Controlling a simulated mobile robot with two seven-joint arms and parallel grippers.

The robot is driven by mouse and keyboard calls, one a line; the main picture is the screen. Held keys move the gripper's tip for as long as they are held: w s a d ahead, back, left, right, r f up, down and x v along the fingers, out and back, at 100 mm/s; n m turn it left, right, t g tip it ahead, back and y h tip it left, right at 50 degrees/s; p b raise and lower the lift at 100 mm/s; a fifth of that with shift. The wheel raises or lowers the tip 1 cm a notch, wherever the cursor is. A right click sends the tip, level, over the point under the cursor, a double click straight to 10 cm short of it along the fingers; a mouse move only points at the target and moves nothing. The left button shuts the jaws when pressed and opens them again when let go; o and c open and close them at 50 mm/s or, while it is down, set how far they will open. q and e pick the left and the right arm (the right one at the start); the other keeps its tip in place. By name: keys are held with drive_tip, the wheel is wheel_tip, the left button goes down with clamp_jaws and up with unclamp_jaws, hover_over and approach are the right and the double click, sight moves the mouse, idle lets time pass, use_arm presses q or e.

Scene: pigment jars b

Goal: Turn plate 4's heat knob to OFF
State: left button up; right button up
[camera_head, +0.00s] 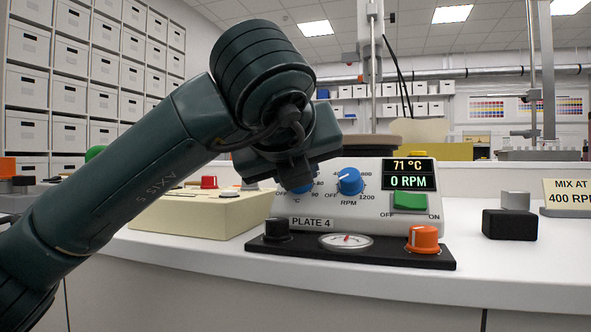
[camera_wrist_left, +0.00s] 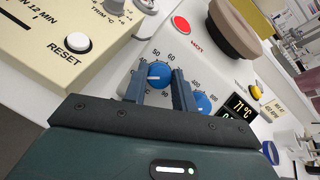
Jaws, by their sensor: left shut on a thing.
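Plate 4 (camera_head: 345,212) is a white unit on the bench with a "PLATE 4" label. Its blue heat knob (camera_head: 302,188), marked in °C, is mostly hidden behind my left gripper (camera_head: 290,172). In the left wrist view the heat knob (camera_wrist_left: 158,74) sits between the two fingers of my left gripper (camera_wrist_left: 160,84), which is shut on it. The display (camera_head: 408,174) reads 71 °C and 0 RPM. My right gripper is in neither view.
The blue RPM knob (camera_head: 350,181) is close to the right of the heat knob. A green OFF/ON switch (camera_head: 410,202), black knob (camera_head: 277,229) and orange knob (camera_head: 424,238) are near. A cream timer unit (camera_head: 205,213) stands left. Black block (camera_head: 509,225) stands right.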

use_arm(q)
drive_tip(key=o, duration=1)
drive_tip(key=shift+s, duration=0.1)
drive_tip(key=shift+s+r, duration=0.2)
drive_tip(key=p+v, duration=0.2)
drive_tip(key=v, duration=1)
drive_tip(key=shift+s+p, duration=0.3)
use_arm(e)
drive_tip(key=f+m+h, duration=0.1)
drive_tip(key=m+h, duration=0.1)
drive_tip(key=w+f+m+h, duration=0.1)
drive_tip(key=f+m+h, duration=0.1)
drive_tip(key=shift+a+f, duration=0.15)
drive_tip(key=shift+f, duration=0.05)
use_arm(q)
drive_tip(key=shift+f, duration=0.1)
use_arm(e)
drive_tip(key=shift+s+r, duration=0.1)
